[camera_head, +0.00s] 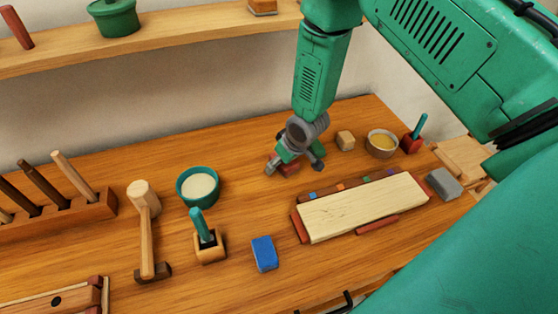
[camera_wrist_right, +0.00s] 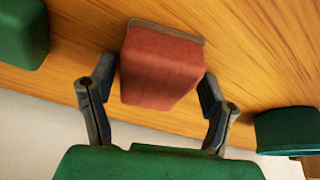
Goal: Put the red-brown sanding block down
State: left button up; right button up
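The red-brown sanding block (camera_wrist_right: 160,68) is between the two fingers of my right gripper (camera_wrist_right: 160,85) in the right wrist view. The fingers lie close against its two sides, and a thin grey-brown layer edges its far side. In the head view the block (camera_head: 284,166) shows partly behind the right gripper (camera_head: 294,165), low over the back middle of the workbench (camera_head: 330,278). I cannot tell whether the block touches the bench. My left gripper is not in view.
A pale board (camera_head: 362,207) with small coloured pieces lies right of the gripper. A teal bowl (camera_head: 198,187), a mallet (camera_head: 147,225) and a blue block (camera_head: 265,254) are left and in front.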

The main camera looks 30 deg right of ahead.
jog(key=shift+d+f, duration=0.15)
jog(key=shift+d, duration=1.05)
jog(key=shift+a, duration=0.1)
jog(key=v, duration=0.4)
jog(key=a+v, duration=0.1)
jog(key=v, duration=0.1)
jog(key=shift+w+a, duration=0.1)
jog(key=shift+w, duration=0.2)
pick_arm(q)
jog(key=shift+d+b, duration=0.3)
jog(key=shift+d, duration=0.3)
pick_arm(e)
jog(key=v, duration=0.7)
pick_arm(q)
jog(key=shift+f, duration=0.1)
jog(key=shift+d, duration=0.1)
pick_arm(e)
jog(key=shift+f, duration=0.1)
